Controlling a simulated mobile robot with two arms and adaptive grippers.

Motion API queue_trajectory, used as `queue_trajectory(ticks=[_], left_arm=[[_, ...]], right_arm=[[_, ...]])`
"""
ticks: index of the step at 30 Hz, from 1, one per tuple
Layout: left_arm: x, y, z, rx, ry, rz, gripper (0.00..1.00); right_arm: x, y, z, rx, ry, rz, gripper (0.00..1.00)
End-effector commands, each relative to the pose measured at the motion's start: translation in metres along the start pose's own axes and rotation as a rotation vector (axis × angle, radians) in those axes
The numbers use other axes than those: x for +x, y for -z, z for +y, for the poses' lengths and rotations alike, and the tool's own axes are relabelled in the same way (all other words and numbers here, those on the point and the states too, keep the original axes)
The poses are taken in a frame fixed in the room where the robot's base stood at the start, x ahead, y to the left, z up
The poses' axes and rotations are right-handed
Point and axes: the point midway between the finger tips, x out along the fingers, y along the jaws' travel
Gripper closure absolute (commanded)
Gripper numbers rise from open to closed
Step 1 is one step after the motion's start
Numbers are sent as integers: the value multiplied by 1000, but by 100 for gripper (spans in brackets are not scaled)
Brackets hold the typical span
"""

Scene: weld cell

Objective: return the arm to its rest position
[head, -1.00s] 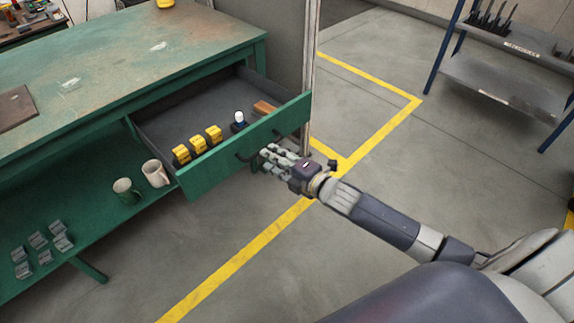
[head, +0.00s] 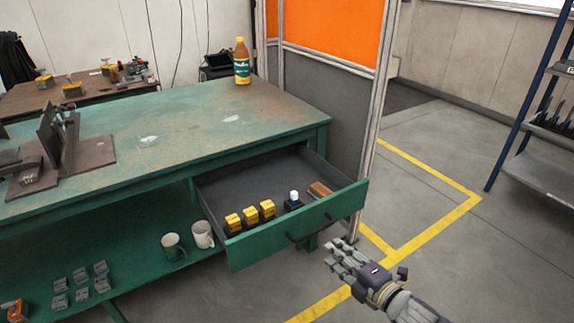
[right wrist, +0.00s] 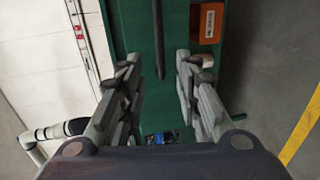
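My right gripper (head: 340,257) is in front of the open green drawer (head: 245,249), a little right of and below its dark handle (head: 318,224). It is apart from the handle and holds nothing. In the right wrist view the two fingers of the right gripper (right wrist: 158,68) stand wide apart with an empty gap. A dark bar in front of a green surface shows beyond them. My left gripper is not in either current view.
The drawer stands pulled out from the green workbench (head: 270,118) and holds several yellow blocks (head: 250,217), a white-capped bottle (head: 294,199) and a brown block (head: 319,190). Two mugs (head: 203,234) stand on the lower shelf. Floor right of the drawer is clear up to the rack (head: 540,170).

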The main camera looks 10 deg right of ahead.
Motion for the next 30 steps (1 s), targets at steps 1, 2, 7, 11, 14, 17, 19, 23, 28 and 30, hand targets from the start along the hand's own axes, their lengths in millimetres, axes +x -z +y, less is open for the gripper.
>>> queue_trajectory(ticks=[1,2,7,11,14,17,19,23,28,30], left_arm=[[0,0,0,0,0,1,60],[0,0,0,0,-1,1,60],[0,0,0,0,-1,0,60],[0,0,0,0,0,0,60],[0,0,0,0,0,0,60],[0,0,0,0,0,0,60],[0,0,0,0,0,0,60],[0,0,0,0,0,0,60],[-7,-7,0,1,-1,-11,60],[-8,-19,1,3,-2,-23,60]], right_arm=[[0,-1,-4,12,7,-6,69],[0,-1,-8,28,16,-13,69],[-6,-10,-81,293,161,-140,69],[-30,-5,-175,625,336,-323,69],[-59,13,-244,863,463,-477,69],[-91,39,-300,1062,573,-625,69],[-113,58,-330,1175,636,-720,69],[-151,96,-375,1346,740,-883,69],[-195,134,-401,1477,832,-1047,69],[-206,135,-405,1468,841,-1049,69]])
